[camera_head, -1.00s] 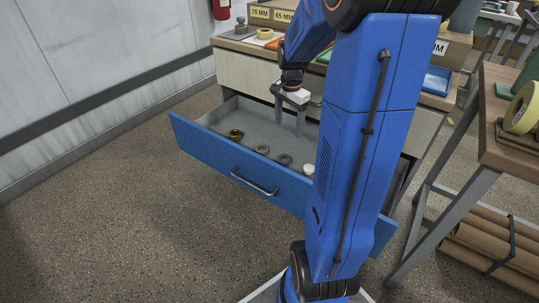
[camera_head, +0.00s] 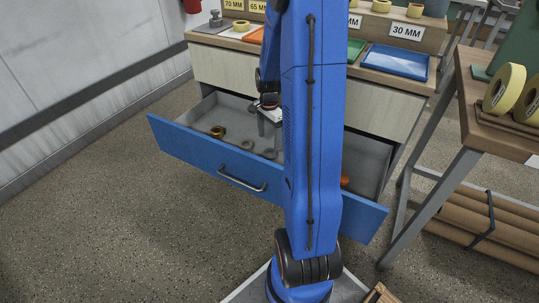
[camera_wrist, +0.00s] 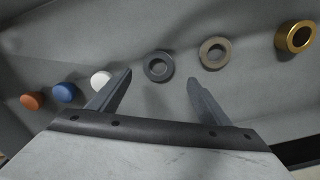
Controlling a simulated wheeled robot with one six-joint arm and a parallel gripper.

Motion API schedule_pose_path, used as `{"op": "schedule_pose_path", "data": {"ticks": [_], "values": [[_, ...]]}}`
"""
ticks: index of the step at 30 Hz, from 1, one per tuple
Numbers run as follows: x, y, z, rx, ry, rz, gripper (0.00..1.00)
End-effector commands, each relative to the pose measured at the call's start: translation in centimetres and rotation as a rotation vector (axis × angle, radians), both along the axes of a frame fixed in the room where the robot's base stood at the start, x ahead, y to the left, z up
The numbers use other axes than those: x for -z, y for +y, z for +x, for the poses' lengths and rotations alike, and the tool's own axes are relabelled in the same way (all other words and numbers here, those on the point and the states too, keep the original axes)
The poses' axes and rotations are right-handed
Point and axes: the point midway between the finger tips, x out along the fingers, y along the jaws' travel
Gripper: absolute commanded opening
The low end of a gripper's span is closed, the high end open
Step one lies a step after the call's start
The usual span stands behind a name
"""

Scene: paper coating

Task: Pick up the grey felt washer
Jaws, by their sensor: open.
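The grey washer (camera_wrist: 158,66), a dark grey ring, lies flat on the floor of the open drawer. It also shows in the head view (camera_head: 269,153). In the wrist view my gripper (camera_wrist: 159,85) is open and empty, and the ring appears between and just beyond its two fingertips. The fingers do not hold it, and I cannot tell their exact height above it. In the head view my blue arm hides part of the gripper. A browner ring (camera_wrist: 213,53) lies to the right of the grey one.
A brass ring (camera_wrist: 295,37) lies farther right in the drawer. White (camera_wrist: 100,79), blue (camera_wrist: 64,92) and orange (camera_wrist: 31,101) caps lie left. The drawer's blue front (camera_head: 190,152) bounds the space. A wooden table (camera_head: 466,110) stands right.

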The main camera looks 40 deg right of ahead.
Motion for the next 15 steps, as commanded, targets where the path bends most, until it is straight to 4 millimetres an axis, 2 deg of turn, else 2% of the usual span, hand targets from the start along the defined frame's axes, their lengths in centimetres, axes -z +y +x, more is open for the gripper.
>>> {"op": "schedule_pose_path", "data": {"ticks": [3, 8, 15], "values": [[1.2, 0.0, 0.0, 0.000, 0.001, 0.001, 0.71], [1.9, 0.0, -0.1, 0.000, 0.001, 0.000, 0.71], [5.0, 0.1, -0.5, 0.000, 0.002, 0.001, 0.71]]}}
